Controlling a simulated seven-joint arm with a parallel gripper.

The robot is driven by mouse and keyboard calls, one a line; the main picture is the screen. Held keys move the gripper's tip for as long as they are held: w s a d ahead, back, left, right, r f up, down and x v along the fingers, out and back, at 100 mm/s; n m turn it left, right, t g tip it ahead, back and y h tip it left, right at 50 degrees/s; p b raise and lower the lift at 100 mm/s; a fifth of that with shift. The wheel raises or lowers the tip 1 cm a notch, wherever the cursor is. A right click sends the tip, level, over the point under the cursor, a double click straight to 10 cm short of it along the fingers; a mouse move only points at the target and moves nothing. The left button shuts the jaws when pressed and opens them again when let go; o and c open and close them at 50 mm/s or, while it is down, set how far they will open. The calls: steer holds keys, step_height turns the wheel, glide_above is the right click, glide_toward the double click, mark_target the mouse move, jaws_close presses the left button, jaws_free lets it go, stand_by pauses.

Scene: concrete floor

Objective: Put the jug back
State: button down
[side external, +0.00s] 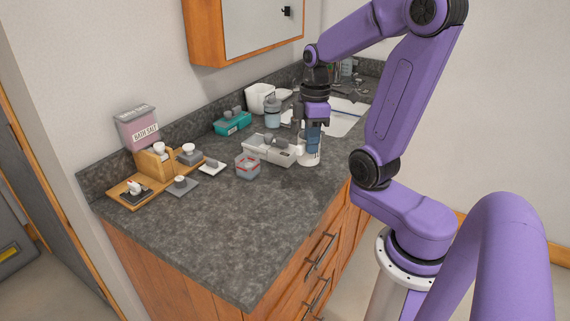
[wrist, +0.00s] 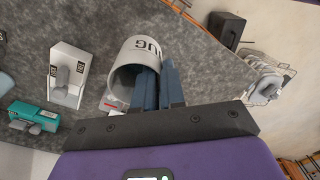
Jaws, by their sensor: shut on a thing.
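The jug (wrist: 140,52) is a white cylinder with dark "JUG" lettering, its open mouth facing the wrist camera. In the side view the jug (side external: 309,158) is at the right edge of the counter, directly under my gripper (side external: 312,134). In the wrist view my gripper's blue fingers (wrist: 165,82) are shut on the jug's wall at the rim. The fingers hide part of the jug. I cannot tell whether its base touches the counter.
A light grey tray (side external: 270,151) stands close to the jug's left, with a clear red-marked container (side external: 247,167) nearer. A teal box (side external: 232,123), a bottle (side external: 272,112) and a sink (side external: 345,118) lie farther back. The front counter (side external: 225,235) is clear.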

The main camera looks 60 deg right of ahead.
steer(key=shift+w+d+f, duration=0.55)
steer(key=shift+w+f, duration=1)
steer(key=shift+f, duration=0.35)
steer(key=shift+w+d+f, duration=0.6)
steer(key=shift+w+f, duration=1)
steer(key=shift+f, duration=0.25)
steer(key=shift+w+d+f, duration=0.55)
steer(key=shift+w+f, duration=1)
steer(key=shift+f, duration=0.35)
steer(key=shift+f, duration=0.15)
steer(key=c, duration=1.2)
jaws_free()
